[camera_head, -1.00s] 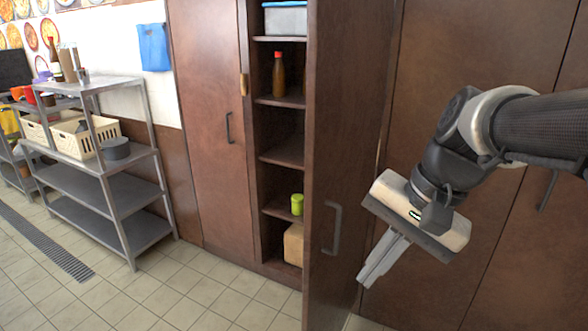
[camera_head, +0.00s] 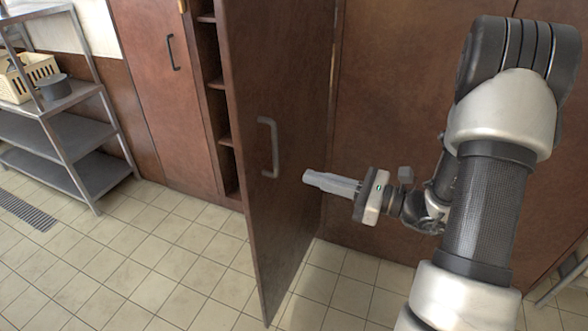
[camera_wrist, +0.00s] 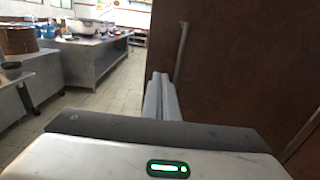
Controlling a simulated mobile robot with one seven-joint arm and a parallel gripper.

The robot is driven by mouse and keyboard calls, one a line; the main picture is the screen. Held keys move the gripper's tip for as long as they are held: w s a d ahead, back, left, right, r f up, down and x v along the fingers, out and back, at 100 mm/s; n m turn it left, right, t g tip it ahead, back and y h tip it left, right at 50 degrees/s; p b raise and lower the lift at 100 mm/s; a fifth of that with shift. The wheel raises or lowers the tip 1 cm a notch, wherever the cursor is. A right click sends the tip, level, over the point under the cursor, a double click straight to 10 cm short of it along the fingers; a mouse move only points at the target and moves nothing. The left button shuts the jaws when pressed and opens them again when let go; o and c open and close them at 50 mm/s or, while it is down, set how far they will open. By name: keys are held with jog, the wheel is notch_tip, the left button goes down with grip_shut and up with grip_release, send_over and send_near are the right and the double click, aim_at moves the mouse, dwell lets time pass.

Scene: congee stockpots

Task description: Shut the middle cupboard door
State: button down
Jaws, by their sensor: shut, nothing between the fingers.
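The middle cupboard door (camera_head: 285,80) is brown wood and stands open, swung out from the cupboard front. Its handled face shows, with a grey bar handle (camera_head: 268,147) near the free edge. In the wrist view the door (camera_wrist: 245,60) fills the right side, and its handle (camera_wrist: 181,50) stands just beyond the fingers. My gripper (camera_head: 308,178) is shut and empty. It is level on the handled side of the door, right of the handle, its tips pointing left. The fingers (camera_wrist: 160,80) also show in the wrist view. I cannot tell whether they touch the door.
The open cupboard's shelves (camera_head: 216,83) show in a narrow strip left of the door. A closed door (camera_head: 160,90) is further left. A metal rack (camera_head: 65,130) with a cream crate (camera_head: 30,75) stands at the far left. The tiled floor (camera_head: 180,250) is clear.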

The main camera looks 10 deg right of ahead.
aim_at(251, 161)
jog(key=x, duration=1.3)
jog(key=shift+a, duration=0.25)
